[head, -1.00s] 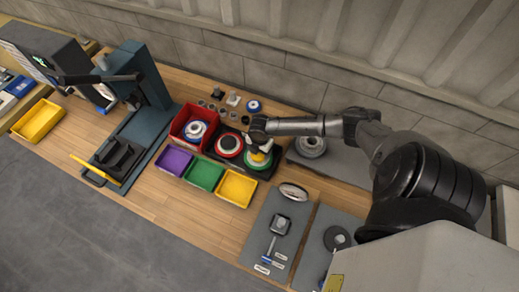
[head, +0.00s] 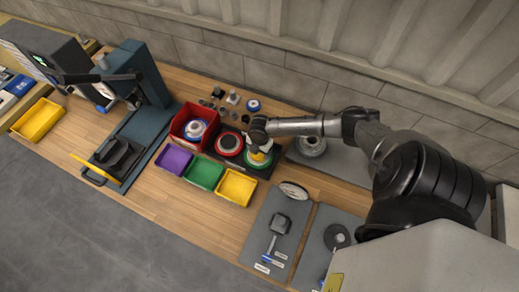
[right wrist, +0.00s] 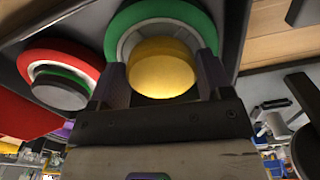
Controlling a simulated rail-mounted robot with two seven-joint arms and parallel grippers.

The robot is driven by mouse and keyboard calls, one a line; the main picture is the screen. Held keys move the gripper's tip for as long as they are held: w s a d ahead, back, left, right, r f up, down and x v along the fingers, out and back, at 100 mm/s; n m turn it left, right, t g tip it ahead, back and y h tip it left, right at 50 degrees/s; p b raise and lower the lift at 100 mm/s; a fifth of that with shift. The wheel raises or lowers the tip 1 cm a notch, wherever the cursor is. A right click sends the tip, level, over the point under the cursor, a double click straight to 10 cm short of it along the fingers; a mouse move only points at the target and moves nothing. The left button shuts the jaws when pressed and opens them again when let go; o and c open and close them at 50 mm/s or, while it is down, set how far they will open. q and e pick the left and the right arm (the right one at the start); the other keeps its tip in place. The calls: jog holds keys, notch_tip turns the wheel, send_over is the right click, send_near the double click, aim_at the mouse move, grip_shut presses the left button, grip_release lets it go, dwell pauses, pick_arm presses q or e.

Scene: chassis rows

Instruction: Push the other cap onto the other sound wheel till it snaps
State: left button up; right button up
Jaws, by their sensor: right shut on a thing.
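My right gripper (head: 260,148) points down over the right-hand wheel (head: 258,161) on the dark tray behind the coloured bins. In the right wrist view its two fingers (right wrist: 161,70) are shut on a round yellow cap (right wrist: 162,72). I cannot tell whether the cap is fully seated. My left gripper is out of view.
A red bin (head: 176,127) holding a blue-and-white wheel (head: 196,128) stands left of the tray. Purple (head: 173,160), green (head: 203,174) and yellow (head: 236,188) bins stand in front. A blue press (head: 146,80) is further left. Small dark parts lie behind.

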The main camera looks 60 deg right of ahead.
dwell(0.3)
jog(key=o, duration=0.9)
jog(key=shift+f, duration=0.1)
jog(key=shift+o, duration=0.2)
jog(key=shift+r, duration=0.25)
notch_tip(320, 180, up, 13)
jog(key=shift+r+p, duration=0.2)
jog(key=shift+p, duration=0.2)
